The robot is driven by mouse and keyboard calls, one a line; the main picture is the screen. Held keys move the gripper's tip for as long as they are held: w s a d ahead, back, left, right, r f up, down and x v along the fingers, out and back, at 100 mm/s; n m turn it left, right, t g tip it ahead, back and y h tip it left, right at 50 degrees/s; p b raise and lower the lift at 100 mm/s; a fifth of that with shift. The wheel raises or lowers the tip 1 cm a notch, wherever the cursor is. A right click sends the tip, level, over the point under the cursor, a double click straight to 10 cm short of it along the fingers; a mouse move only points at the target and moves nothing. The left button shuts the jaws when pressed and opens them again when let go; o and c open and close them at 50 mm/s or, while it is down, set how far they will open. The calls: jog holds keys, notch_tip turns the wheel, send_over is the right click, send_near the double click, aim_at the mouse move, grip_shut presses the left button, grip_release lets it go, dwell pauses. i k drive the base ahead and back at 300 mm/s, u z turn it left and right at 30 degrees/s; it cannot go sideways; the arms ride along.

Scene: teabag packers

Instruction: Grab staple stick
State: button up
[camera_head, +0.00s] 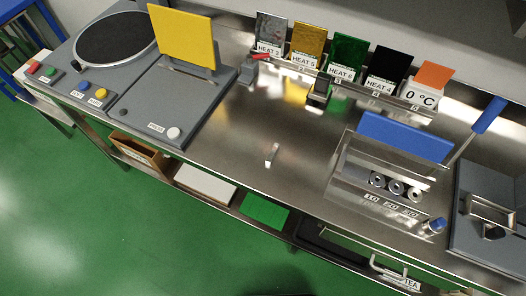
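A small, thin silvery piece (272,152) lies alone on the bare middle of the steel worktop (262,125). It looks like the staple stick, but it is too small to be sure. Nothing touches it or covers it. My gripper does not show in this view.
A grey machine with a yellow plate (184,38) stands at the left. Several coloured cards in a rack (345,82) line the back. A blue-topped unit (405,137) and a grey device (490,215) stand at the right. The worktop around the silvery piece is clear.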

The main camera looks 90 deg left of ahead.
aim_at(274, 150)
jog(key=z, duration=0.2)
jog(key=k, duration=0.45)
jog(key=u, duration=2.3)
jog(key=k, duration=0.1)
jog(key=u, duration=1.55)
